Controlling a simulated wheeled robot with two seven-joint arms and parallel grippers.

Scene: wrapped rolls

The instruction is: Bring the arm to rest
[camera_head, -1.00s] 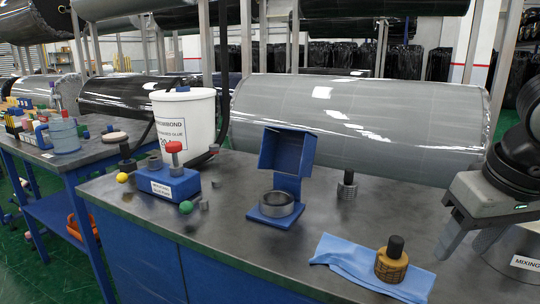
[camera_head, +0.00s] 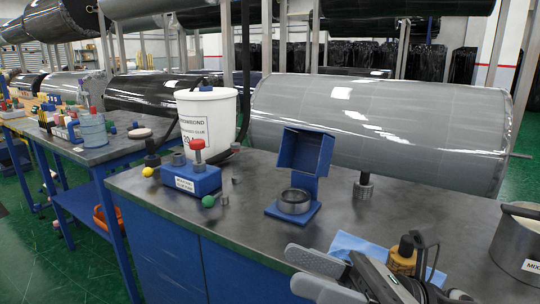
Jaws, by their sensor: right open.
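My right gripper (camera_head: 318,272) is low at the bottom of the head view, with its two grey fingers pointing left. The fingers are apart with nothing between them. The black wrist of my right arm (camera_head: 385,278) comes in from the bottom right, over the front part of the grey workbench (camera_head: 235,242). It hides much of a blue cloth (camera_head: 345,243) and part of a brown jar with a black top (camera_head: 403,258). My left gripper is not in view.
A blue open box stand (camera_head: 305,150) holds a metal ring (camera_head: 294,201) at mid-bench. A mixing pot (camera_head: 520,245) stands at the right. A white bucket (camera_head: 207,125) and a blue block with a red knob (camera_head: 190,180) stand left. A large grey wrapped roll (camera_head: 380,125) lies behind.

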